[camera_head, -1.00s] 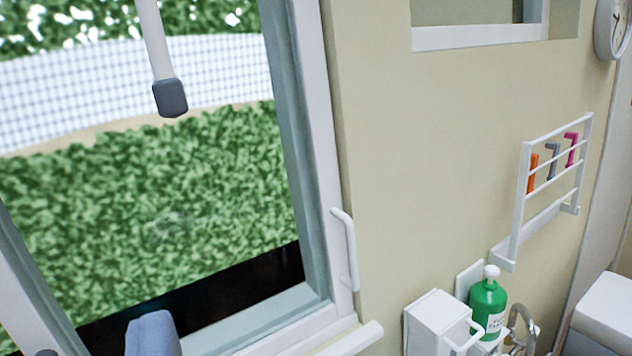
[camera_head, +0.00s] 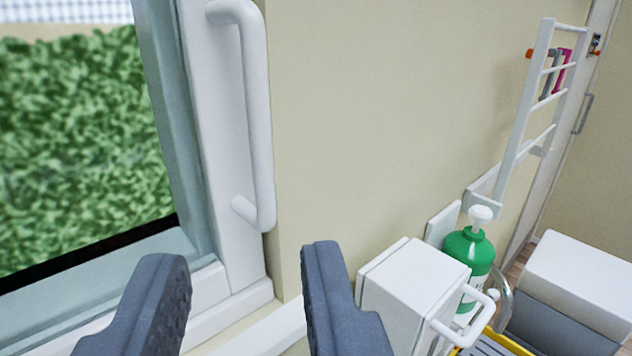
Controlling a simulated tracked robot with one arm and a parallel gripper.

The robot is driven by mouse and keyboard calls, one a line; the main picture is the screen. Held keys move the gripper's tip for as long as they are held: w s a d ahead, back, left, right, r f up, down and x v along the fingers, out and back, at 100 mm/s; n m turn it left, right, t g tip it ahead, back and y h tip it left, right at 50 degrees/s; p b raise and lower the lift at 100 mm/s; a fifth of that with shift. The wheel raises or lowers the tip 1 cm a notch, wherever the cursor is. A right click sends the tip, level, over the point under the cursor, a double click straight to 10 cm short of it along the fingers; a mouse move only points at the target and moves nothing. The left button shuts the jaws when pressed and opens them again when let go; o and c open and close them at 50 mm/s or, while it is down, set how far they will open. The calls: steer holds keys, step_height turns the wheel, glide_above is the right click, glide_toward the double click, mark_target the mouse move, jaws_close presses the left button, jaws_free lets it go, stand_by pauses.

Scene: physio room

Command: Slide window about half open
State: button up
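The window (camera_head: 205,110) fills the left of the view, with a white frame and a grey-green inner edge around the glass. A white upright bar handle (camera_head: 260,120) is fixed to the frame's right side. My gripper (camera_head: 245,265) is at the bottom of the view, with two dark grey fingers spread apart and nothing between them. The handle's lower end appears above and between the fingertips; I see no contact.
A white box with a handle (camera_head: 412,290) and a green pump bottle (camera_head: 468,255) stand right of my gripper. A white wall rack (camera_head: 520,115) hangs further right. The beige wall between is bare.

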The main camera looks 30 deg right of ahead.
mark_target(260, 141)
steer(key=p+x, duration=0.7)
steer(key=x, duration=0.1)
steer(key=shift+w+d+f, duration=0.1)
steer(key=shift+w, duration=0.1)
steer(key=shift+w+d+r+p, duration=0.15)
steer(key=shift+w+r+p, duration=0.15)
steer(key=shift+w+p, duration=0.1)
steer(key=shift+w+d+f+p, duration=0.1)
steer(key=shift+w+d+p, duration=0.05)
steer(key=shift+w+p, duration=0.2)
steer(key=shift+w+d+f+p, duration=0.15)
steer(key=shift+w+p, duration=0.1)
steer(key=shift+w, duration=0.2)
steer(key=shift+w+d+r+p, duration=0.2)
steer(key=shift+w+d+p, duration=0.05)
steer(key=shift+w+p, duration=0.45)
steer(key=shift+w+f+p, duration=0.15)
steer(key=shift+w+p, duration=0.3)
steer(key=shift+w, duration=0.15)
steer(key=shift+d, duration=0.1)
